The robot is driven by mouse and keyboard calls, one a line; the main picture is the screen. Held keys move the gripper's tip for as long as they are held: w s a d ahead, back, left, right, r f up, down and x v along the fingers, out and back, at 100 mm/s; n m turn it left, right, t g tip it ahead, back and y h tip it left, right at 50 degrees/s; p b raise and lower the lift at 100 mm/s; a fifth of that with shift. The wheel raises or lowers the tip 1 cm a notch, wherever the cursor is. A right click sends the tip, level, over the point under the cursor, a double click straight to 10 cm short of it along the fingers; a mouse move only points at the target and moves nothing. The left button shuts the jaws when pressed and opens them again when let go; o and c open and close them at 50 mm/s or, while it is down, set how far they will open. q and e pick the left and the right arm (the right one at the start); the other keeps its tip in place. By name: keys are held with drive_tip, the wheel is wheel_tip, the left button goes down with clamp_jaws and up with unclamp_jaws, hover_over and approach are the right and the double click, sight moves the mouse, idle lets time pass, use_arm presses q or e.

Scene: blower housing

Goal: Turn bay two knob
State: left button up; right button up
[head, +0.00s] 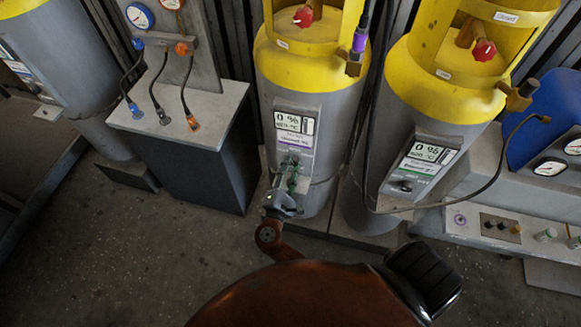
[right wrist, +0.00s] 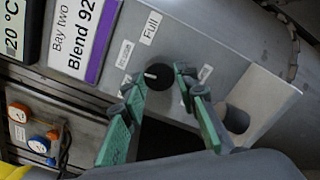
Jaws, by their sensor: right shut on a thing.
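The bay two panel (right wrist: 75,35) carries a purple-striped label reading "Bay two Blend 92". A round black knob (right wrist: 155,72) with a white pointer mark sits on it, below a "Full" label (right wrist: 151,25). In the head view the panel (head: 294,130) is on the front of the middle yellow-topped cylinder (head: 302,70); its display reads 0 %. My right gripper (right wrist: 160,82), with green fingers, is shut on the knob, one finger on each side. It also shows in the head view (head: 292,172), where it hides the knob. My left gripper is not in view.
A second cylinder (head: 400,95) with a green-striped panel (head: 420,165) stands to the right, with a black hose beside it. A grey cabinet (head: 225,120) with gauges and cables stands left. A dark protruding cylinder (right wrist: 236,118) sits right of the knob. The floor in front is clear.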

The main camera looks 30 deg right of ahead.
drive_tip(key=shift+f+m, duration=0.1)
drive_tip(key=shift+m, duration=0.8)
drive_tip(key=shift+b, duration=0.3)
drive_tip(key=o, duration=1.1)
drive_tip(key=shift+o, duration=0.3)
drive_tip(key=shift+s+a, duration=0.1)
drive_tip(key=v, duration=0.7)
